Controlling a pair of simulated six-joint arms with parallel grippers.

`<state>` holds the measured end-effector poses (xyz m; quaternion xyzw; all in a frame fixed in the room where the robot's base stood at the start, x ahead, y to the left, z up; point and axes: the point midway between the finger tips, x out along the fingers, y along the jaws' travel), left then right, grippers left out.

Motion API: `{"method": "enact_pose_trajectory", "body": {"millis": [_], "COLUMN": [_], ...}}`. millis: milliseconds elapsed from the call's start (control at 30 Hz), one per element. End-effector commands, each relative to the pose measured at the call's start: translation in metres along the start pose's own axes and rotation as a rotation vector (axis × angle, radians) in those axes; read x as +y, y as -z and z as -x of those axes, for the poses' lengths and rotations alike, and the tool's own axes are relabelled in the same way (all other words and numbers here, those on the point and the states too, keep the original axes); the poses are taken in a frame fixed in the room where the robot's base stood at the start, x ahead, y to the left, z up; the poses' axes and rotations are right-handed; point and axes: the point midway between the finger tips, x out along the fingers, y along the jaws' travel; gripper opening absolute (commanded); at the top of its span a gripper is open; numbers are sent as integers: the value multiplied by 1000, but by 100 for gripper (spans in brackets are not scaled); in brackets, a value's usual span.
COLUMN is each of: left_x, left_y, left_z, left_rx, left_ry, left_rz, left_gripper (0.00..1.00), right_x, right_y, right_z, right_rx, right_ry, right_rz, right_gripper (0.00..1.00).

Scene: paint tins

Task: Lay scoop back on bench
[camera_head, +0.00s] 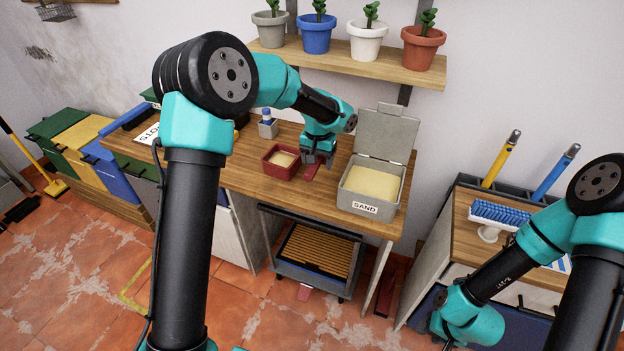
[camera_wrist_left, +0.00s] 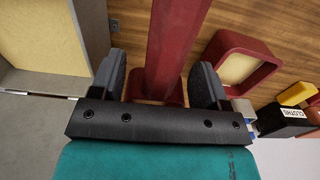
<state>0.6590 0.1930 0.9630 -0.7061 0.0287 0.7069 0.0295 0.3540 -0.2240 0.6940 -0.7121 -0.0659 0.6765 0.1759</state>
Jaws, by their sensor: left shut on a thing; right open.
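The dark red scoop (camera_head: 311,172) is at my left gripper (camera_head: 317,161), over the bench (camera_head: 250,180) between the red box and the sand bin. The left wrist view shows my left gripper (camera_wrist_left: 161,72) shut with one finger on each side of the long red scoop (camera_wrist_left: 176,40). The fingers and wrist hide part of it. I cannot tell whether the scoop touches the bench. The grey sand bin (camera_head: 360,203) has its lid up and pale sand inside. My right arm is at the lower right; its gripper's fingers do not show.
A small red box (camera_head: 268,168) with pale contents stands left of the scoop. A grey holder (camera_head: 268,130) with a blue-topped item is behind it. Potted plants stand on the shelf (camera_head: 345,63) above. A second bench (camera_head: 465,240) with a blue brush (camera_head: 505,214) is at right.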

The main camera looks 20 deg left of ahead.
Motion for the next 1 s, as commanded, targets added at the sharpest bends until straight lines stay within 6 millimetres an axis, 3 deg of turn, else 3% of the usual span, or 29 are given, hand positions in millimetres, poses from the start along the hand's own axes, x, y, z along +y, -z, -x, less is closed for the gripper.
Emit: {"method": "enact_pose_trajectory", "body": {"millis": [100, 467, 800, 1000], "left_x": [0, 0, 0, 0], "left_y": [5, 5, 5, 5], "left_z": [-10, -13, -55, -62], "left_rx": [2, 2, -1, 3], "left_ry": [-1, -1, 0, -1], "left_rz": [-5, -7, -7, -7], "left_gripper": [44, 44, 44, 44], "right_x": [0, 0, 0, 0], "right_y": [0, 0, 0, 0], "right_z": [0, 0, 0, 0], "right_rx": [0, 0, 0, 0], "right_ry": [0, 0, 0, 0], "right_rz": [0, 0, 0, 0], "right_gripper": [43, 43, 43, 43]}}
